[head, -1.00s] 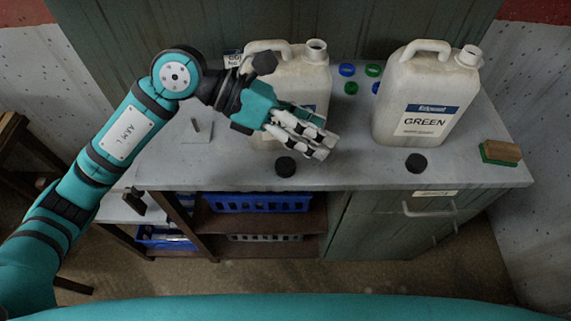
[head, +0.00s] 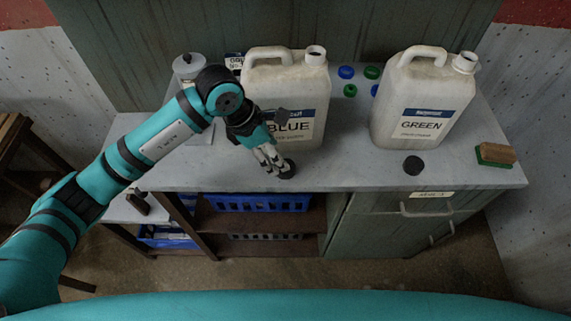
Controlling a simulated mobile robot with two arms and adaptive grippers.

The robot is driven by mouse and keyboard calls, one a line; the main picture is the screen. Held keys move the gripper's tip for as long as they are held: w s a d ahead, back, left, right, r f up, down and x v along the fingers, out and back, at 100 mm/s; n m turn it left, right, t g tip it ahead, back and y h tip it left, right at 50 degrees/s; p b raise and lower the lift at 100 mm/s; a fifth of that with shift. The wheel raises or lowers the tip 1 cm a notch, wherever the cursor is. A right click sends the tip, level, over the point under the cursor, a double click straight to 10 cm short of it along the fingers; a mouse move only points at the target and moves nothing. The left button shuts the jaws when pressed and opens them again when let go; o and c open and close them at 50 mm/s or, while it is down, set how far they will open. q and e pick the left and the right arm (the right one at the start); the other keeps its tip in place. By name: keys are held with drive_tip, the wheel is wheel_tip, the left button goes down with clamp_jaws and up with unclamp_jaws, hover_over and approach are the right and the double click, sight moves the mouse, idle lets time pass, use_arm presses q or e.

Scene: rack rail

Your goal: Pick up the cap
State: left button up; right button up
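A black cap (head: 288,169) lies on the grey counter near its front edge, in front of the white jug labelled BLUE (head: 300,88). My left gripper (head: 275,163) points down right at this cap, with its fingertips at the cap's left side. The fingers partly cover the cap, and I cannot tell whether they have closed on it. A second black cap (head: 413,165) lies on the counter in front of the white jug labelled GREEN (head: 420,105). Both jugs stand upright with open necks. My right gripper is not in view.
Several blue and green caps (head: 346,72) lie between the jugs. A brush (head: 495,155) lies at the counter's right end. A white container (head: 187,70) stands at the back left. Blue crates (head: 255,203) sit on the shelf below. The counter (head: 350,172) is clear between the black caps.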

use_arm(q)
drive_tip(key=shift+p+x, duration=0.55)
drive_tip(key=shift+x, duration=2.65)
drive_tip(key=shift+c, duration=0.4)
drive_tip(key=c, duration=0.5)
drive_tip(key=shift+r, duration=0.1)
drive_tip(key=shift+c, duration=0.2)
